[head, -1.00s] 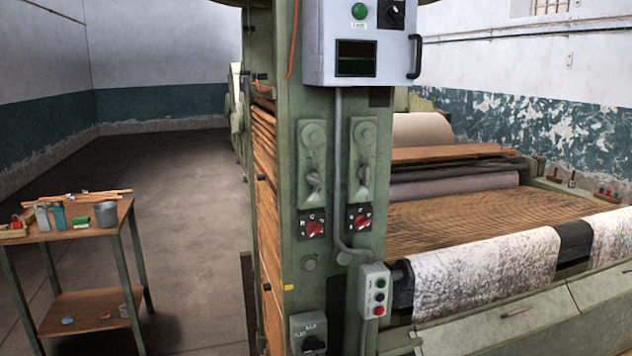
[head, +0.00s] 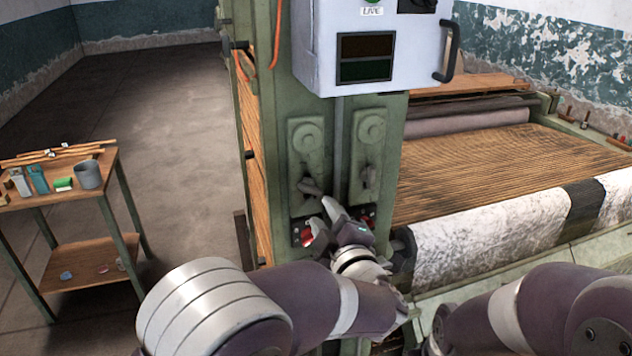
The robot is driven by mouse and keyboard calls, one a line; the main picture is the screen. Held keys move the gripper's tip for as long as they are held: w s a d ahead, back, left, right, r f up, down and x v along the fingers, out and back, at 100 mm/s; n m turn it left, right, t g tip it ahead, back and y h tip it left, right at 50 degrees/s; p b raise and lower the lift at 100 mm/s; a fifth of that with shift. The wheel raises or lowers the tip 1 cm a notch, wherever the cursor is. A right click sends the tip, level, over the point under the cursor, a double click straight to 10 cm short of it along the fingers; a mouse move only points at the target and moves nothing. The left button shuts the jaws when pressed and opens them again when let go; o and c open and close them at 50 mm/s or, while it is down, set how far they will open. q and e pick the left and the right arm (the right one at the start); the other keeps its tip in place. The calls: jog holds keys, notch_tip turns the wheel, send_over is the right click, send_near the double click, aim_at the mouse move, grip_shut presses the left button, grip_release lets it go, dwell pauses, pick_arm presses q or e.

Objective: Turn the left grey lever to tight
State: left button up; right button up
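The left grey lever (head: 309,186) sits low on a green plate on the machine's column and sticks out toward the left. The right grey lever (head: 368,177) is on a matching plate beside it. My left gripper (head: 322,215) is just below and right of the left lever, its fingers spread and nothing seen between them. I cannot tell if a fingertip touches the lever. The red dial (head: 306,234) under the left lever is partly hidden by my gripper. No tight marking can be read. My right arm shows at the lower right, but its gripper is out of view.
A grey control box (head: 375,45) juts out above the levers. A roller with white patterned cloth (head: 490,235) lies right of the column. A wooden table (head: 95,190) with tools stands at the left, with open floor (head: 170,120) between.

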aim_at(312, 191)
pick_arm(q)
jog(key=x, duration=0.2)
jog(key=p+x, duration=0.1)
jog(key=x, duration=0.2)
jog(key=p+x, duration=0.1)
jog(key=x, duration=0.1)
jog(key=shift+w+d+f, duration=0.2)
jog(key=shift+w+f, duration=0.1)
jog(key=shift+f, duration=0.05)
jog(key=shift+w+a, duration=0.25)
jog(key=shift+s, duration=0.1)
jog(key=shift+s+r, duration=0.1)
jog(key=shift+s, duration=0.15)
jog(key=shift+w+d, duration=0.1)
jog(key=shift+w, duration=0.15)
grip_shut()
pick_arm(e)
jog(key=r, duration=0.1)
jog(key=w+r, duration=0.1)
jog(key=shift+w+r, duration=0.1)
jog(key=shift+r, duration=0.25)
